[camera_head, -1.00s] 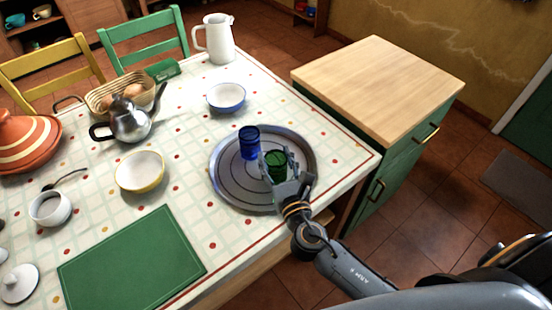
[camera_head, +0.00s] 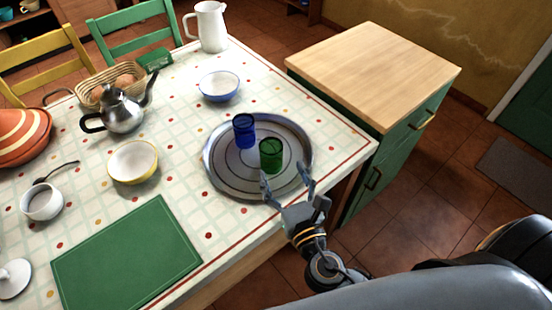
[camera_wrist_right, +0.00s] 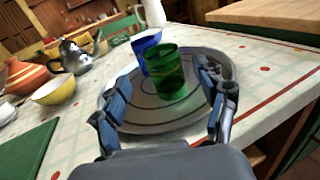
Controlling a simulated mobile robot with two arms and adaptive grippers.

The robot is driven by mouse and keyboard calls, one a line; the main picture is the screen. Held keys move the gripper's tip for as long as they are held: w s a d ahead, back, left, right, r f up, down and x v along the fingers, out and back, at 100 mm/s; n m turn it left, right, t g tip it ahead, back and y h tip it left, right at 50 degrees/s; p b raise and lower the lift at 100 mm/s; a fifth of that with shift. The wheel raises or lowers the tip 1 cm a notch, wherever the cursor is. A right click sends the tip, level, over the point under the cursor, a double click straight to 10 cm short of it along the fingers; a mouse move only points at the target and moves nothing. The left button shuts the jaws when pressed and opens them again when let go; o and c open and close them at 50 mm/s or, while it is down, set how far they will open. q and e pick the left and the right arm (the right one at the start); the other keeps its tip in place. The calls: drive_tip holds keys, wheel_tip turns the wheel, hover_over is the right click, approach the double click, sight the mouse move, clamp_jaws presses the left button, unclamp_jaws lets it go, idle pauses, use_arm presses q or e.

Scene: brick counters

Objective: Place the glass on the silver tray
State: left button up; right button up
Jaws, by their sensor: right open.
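A green glass (camera_head: 271,155) stands upright on the round silver tray (camera_head: 220,176). A blue glass (camera_head: 244,130) also stands on the tray, just behind and left of the green one. My right gripper (camera_head: 286,184) is open and empty at the tray's front edge, with its fingers pointing toward the green glass but apart from it. In the right wrist view the green glass (camera_wrist_right: 166,73) stands beyond the open fingers (camera_wrist_right: 163,105) and partly hides the blue glass (camera_wrist_right: 141,50). My left gripper is not in view.
A blue-rimmed bowl (camera_head: 219,86), a yellow bowl (camera_head: 133,161), a metal teapot (camera_head: 121,112) and a green board (camera_head: 127,254) are on the table. A white pitcher (camera_head: 211,26) stands at the back. A wood-topped cabinet (camera_head: 375,75) is to the right.

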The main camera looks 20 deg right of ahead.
drive_tip(key=shift+s, duration=1.55)
